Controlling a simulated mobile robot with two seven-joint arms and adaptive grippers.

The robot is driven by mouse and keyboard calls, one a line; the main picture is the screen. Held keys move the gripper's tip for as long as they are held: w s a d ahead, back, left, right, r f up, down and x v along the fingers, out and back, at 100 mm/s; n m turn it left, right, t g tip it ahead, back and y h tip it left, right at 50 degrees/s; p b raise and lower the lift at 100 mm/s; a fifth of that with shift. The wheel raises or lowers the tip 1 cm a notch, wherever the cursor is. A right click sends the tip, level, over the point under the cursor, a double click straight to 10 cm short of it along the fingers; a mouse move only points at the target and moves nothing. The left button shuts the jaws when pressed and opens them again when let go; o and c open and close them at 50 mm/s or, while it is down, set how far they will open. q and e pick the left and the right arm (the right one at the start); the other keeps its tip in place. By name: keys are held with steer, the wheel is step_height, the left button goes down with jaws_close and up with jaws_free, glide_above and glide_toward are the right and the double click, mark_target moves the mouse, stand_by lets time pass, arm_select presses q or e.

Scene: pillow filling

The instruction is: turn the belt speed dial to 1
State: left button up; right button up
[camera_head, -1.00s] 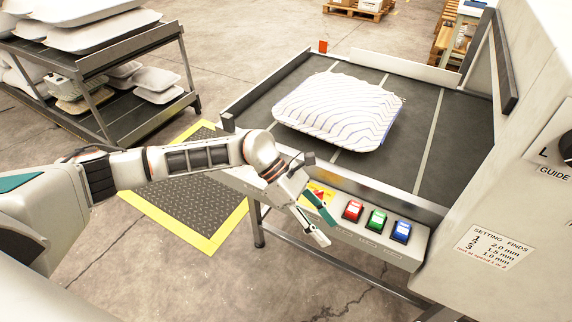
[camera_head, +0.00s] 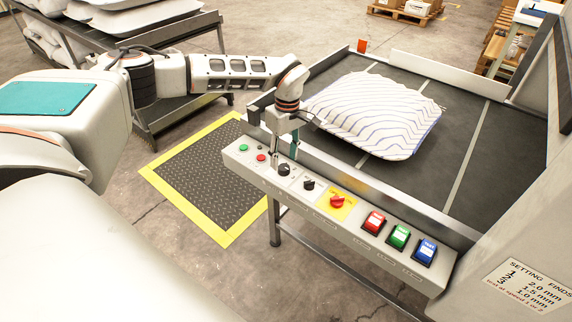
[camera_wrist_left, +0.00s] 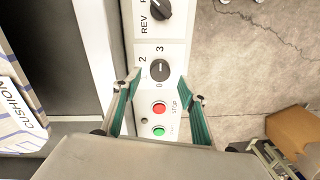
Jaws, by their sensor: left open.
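The dial also shows in the head view (camera_head: 284,169), beside the hand. My left gripper (camera_head: 283,163) points down at the panel from above, by the dial. Its green-padded fingers (camera_wrist_left: 160,80) are open, apart on either side of the panel strip, just short of the dial in the picture. My right gripper is not in view.
A red STOP button (camera_wrist_left: 159,108) and green button (camera_wrist_left: 158,131) sit beside the dial. A striped cushion (camera_head: 375,112) lies on the belt behind.

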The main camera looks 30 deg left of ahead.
mark_target(284, 167)
arm_select(q)
steer(key=shift+s+f, duration=0.1)
steer(key=shift+f, duration=1.5)
steer(key=c, duration=1.1)
